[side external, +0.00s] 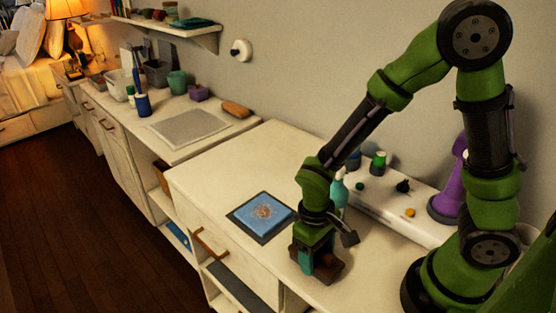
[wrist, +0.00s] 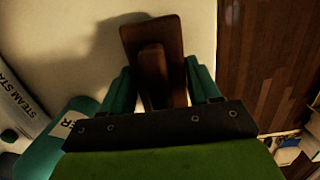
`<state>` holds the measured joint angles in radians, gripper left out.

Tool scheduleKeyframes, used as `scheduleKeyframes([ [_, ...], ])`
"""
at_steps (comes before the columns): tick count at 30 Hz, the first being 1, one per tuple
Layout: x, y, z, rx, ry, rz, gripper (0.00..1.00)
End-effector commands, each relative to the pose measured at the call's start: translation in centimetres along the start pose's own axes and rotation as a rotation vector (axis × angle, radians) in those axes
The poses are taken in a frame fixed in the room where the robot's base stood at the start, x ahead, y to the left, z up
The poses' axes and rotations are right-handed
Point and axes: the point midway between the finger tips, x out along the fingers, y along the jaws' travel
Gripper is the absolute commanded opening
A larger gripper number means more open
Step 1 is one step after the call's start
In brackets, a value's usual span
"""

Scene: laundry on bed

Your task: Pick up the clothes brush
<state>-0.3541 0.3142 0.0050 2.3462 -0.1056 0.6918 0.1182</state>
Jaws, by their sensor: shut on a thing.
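The clothes brush (wrist: 152,38) is a dark brown wooden block with a raised grip along its top. In the side external view the brush (side external: 329,272) is at the front right of the white counter, mostly covered by my gripper (side external: 317,262). In the wrist view the teal fingers of my gripper (wrist: 160,85) stand on both sides of the raised grip and are shut on it. The brush is on or very close to the counter; I cannot tell whether there is a gap under it. Its bristles are hidden.
A blue patterned square on a dark mat (side external: 241,218) lies left of my gripper. A teal bottle (side external: 339,191) stands behind it, by a white raised tray (side external: 425,222) with small items. A purple cone-shaped thing (side external: 449,190) is at right. The counter's front edge is close.

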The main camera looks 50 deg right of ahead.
Motion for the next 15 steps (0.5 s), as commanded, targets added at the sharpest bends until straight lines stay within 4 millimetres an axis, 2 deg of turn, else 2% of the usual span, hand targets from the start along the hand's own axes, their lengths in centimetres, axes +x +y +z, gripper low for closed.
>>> scheduleKeyframes([
  [9, -0.4, 0.0, 0.0, 0.0, 0.002, -0.001, 0.27],
  [11, -1.0, -0.1, 0.0, 0.0, 0.005, -0.002, 0.27],
  [15, -3.5, -0.1, 0.2, 0.0, 0.01, -0.004, 0.27],
])
